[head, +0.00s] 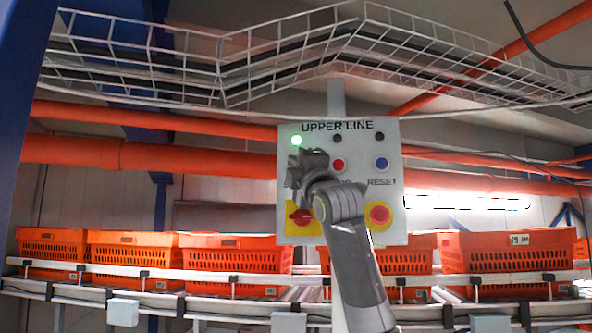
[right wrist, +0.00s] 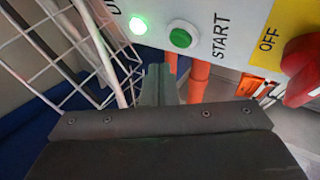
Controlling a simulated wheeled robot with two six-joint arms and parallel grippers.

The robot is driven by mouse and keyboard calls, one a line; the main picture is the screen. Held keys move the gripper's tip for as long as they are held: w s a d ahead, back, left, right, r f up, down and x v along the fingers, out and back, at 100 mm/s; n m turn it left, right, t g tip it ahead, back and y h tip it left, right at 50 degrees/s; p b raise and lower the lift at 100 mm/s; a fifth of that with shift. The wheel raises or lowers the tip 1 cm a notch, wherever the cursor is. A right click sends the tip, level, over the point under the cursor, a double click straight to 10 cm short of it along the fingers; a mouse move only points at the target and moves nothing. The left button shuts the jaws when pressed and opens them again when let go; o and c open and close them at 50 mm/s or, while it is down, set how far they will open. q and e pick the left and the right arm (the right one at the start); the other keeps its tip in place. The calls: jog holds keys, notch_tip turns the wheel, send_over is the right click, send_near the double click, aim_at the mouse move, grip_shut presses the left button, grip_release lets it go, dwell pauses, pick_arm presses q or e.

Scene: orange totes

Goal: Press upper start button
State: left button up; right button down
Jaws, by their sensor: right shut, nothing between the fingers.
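The control panel (head: 350,235) is a light grey box marked UPPER LINE. In the head view my right gripper (head: 310,158) is in front of its left side and hides the start button and part of the lettering. In the right wrist view the green start button (right wrist: 181,38) shows beside the word START. My right gripper (right wrist: 159,70) is shut and empty, with its tips just below the button in that picture. I cannot tell whether they touch the panel. A lit green lamp (head: 296,141) sits above the gripper. My left gripper is not in view.
The panel also has a red button (head: 337,165), a blue button (head: 381,164), a red switch on yellow (head: 298,215) and a red knob on yellow (head: 379,214). Several orange totes (head: 234,265) line the conveyor behind. A wire cable tray (head: 220,70) hangs above.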

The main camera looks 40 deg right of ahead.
jog(key=shift+s+a+b, duration=0.45)
jog(key=shift+s+a, duration=0.75)
jog(key=shift+s, duration=0.05)
jog(key=shift+d, duration=0.1)
